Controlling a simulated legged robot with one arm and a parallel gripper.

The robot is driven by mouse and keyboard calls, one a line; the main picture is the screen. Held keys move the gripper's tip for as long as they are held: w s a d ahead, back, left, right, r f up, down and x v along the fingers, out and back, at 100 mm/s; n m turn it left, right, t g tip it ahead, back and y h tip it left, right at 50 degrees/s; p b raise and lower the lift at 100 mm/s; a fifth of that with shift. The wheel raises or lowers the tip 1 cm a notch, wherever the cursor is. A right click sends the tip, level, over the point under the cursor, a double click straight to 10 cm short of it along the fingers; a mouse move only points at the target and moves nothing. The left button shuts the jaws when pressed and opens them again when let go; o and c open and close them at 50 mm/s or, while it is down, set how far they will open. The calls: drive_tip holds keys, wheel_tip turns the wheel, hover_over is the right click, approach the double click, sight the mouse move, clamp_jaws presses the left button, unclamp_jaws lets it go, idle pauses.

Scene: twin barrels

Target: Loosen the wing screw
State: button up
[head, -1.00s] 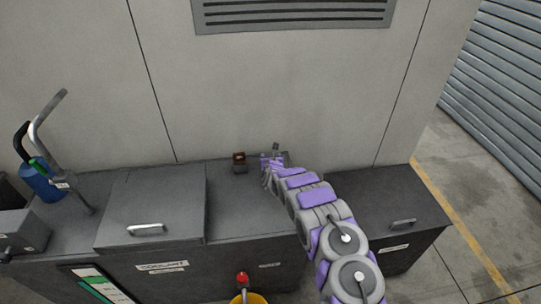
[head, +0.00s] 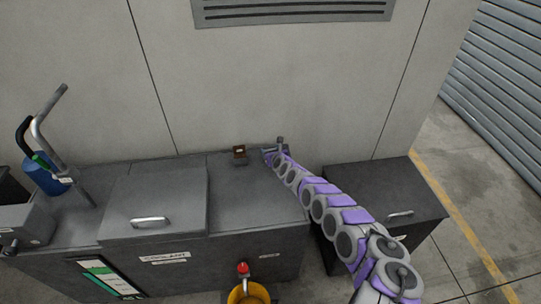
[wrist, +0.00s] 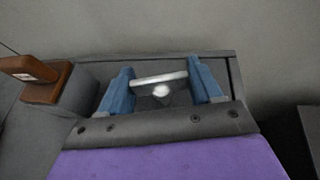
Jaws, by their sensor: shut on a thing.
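In the wrist view, the wing screw (wrist: 160,80) is a pale metal bar with a bright round spot below its middle. It lies crosswise between the blue fingers of my gripper (wrist: 161,86), one at each end, and the gripper is shut on it. In the head view, my gripper (head: 270,154) is at the back edge of the dark bench top, close to the wall. A small grey upright part (head: 280,143) shows just beyond it. The wing screw itself is too small and too covered to make out in the head view.
A small brown block (head: 239,151) sits left of my gripper, also in the wrist view (wrist: 45,82). A lidded coolant box (head: 152,200) is further left, with a blue container (head: 45,178) beyond.

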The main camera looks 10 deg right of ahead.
drive_tip(key=shift+w+d+n+y+b, duration=0.15)
drive_tip(key=shift+n+y+b, duration=0.15)
drive_tip(key=shift+b, duration=0.65)
drive_tip(key=shift+r+n+y+b, duration=0.1)
drive_tip(key=shift+n+y+b, duration=0.45)
drive_tip(key=shift+b, duration=0.55)
drive_tip(key=shift+n+g+y, duration=0.25)
drive_tip(key=shift+g+y, duration=0.1)
drive_tip(key=shift+g, duration=0.05)
drive_tip(key=shift+r+n+g+y+p, duration=0.3)
drive_tip(key=shift+n+y+p, duration=0.4)
drive_tip(key=shift+p, duration=0.35)
drive_tip(key=shift+r+n+y, duration=0.1)
drive_tip(key=shift+n+y, duration=0.3)
drive_tip(key=shift+y, duration=0.1)
drive_tip(key=shift+n+g+y+b, duration=0.5)
drive_tip(key=shift+n+y+b, duration=0.1)
drive_tip(key=shift+b, duration=0.15)
drive_tip(key=shift+n+g+y+b, duration=0.3)
drive_tip(key=shift+n+y+b, duration=0.1)
drive_tip(key=shift+n+b, duration=0.15)
